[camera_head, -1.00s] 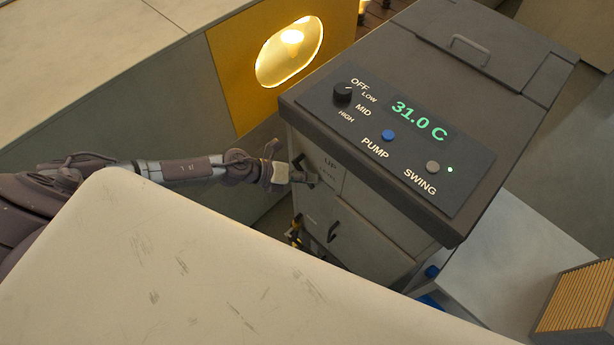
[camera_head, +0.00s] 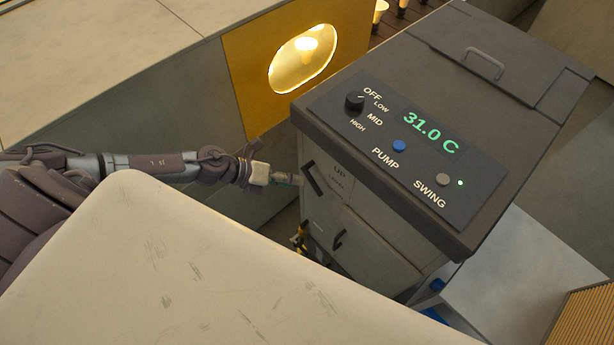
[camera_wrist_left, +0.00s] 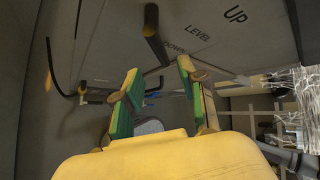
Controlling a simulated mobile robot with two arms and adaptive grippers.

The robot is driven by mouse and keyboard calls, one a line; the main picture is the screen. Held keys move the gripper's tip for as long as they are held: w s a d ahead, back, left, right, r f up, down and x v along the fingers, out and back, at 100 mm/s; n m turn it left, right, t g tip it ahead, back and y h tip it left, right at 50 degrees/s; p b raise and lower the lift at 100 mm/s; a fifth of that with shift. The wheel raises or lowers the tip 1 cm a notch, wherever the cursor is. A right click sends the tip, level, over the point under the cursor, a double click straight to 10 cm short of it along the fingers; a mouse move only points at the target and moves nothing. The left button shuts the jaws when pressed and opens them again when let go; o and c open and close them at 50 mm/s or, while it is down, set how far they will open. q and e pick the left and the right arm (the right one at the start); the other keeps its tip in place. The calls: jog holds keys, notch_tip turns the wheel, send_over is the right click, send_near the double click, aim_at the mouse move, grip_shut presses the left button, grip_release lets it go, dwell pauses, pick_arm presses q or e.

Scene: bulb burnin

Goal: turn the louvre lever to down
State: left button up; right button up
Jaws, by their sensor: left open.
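The louvre lever (camera_head: 313,179) is a dark bar on the pale front face of the cooler, left of the printed words UP and LEVEL. In the left wrist view the lever (camera_wrist_left: 154,38) stands out above and beyond my fingertips, with its end near the word DOWN. I cannot tell its exact setting. My left gripper (camera_head: 290,179) is just left of the lever in the head view. In the left wrist view my left gripper (camera_wrist_left: 160,76) is open, its green fingers apart with nothing between them. My right gripper is not in view.
The cooler's dark top (camera_head: 430,70) carries a knob (camera_head: 355,101) and PUMP and SWING buttons. A second dark handle (camera_head: 338,239) sits lower on its front. A yellow panel with a lit window (camera_head: 285,80) stands behind. A pale worn surface (camera_head: 190,260) fills the foreground.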

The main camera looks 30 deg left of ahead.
pick_arm(q)
jog(key=shift+v, duration=2.1)
jog(key=w+a+f+n+t+y+b, duration=0.2)
jog(key=a+f+n, duration=0.1)
jog(key=f+n, duration=0.3)
jog(key=w+a+f+n+t+y+b, duration=0.1)
jog(key=w+a+f+n+y, duration=0.1)
jog(key=f+n, duration=0.45)
jog(key=s+a+f+n+y+b, duration=0.1)
jog(key=s+a+f+n+y, duration=0.15)
jog(key=f, duration=0.35)
jog(key=s+a+f+n+y, duration=0.1)
jog(key=s+f+n, duration=0.15)
jog(key=f, duration=0.45)
jog(key=s+d+f+n+g+y+b, duration=0.2)
jog(key=s+d+f+n+g, duration=0.15)
jog(key=s+f+n, duration=0.7)
jog(key=s+d+f+n+g, duration=0.1)
jog(key=s+d+f, duration=0.3)
jog(key=s, duration=0.6)
jog(key=s+d+f+n+g+b, duration=0.1)
jog(key=s+d+f+g, duration=0.3)
jog(key=s, duration=0.6)
notch_tip(320, 180, down, 2)
jog(key=shift+s+d+n+h, duration=0.25)
jog(key=shift+s+n+h, duration=0.2)
jog(key=shift+n, duration=0.15)
